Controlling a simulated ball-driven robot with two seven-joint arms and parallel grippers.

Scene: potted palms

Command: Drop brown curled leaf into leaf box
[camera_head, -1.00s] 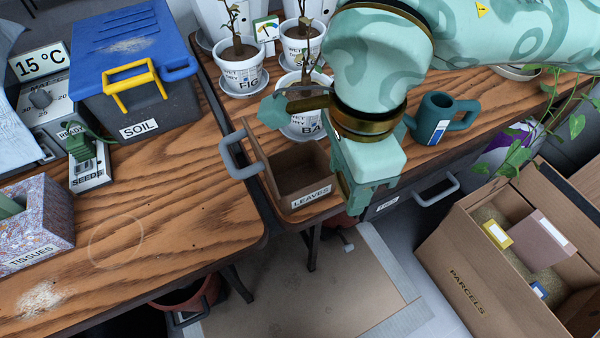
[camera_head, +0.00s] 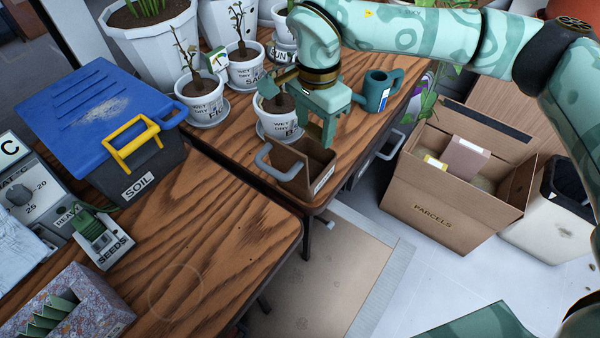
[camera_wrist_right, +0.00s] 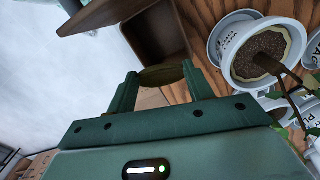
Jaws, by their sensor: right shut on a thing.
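The brown curled leaf (camera_wrist_right: 162,75) shows between the fingertips in the right wrist view. My right gripper (camera_head: 324,138) is shut on it, and it also shows in the right wrist view (camera_wrist_right: 161,82). The gripper is over the box's right back part in the head view. In the wrist view the box (camera_wrist_right: 190,45) lies just beyond the leaf. My left gripper is out of view.
White plant pots (camera_head: 277,125) stand right behind the leaf box. A blue-lidded soil bin (camera_head: 95,105) is on the left table. An open parcels box (camera_head: 437,208) stands on the floor at right.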

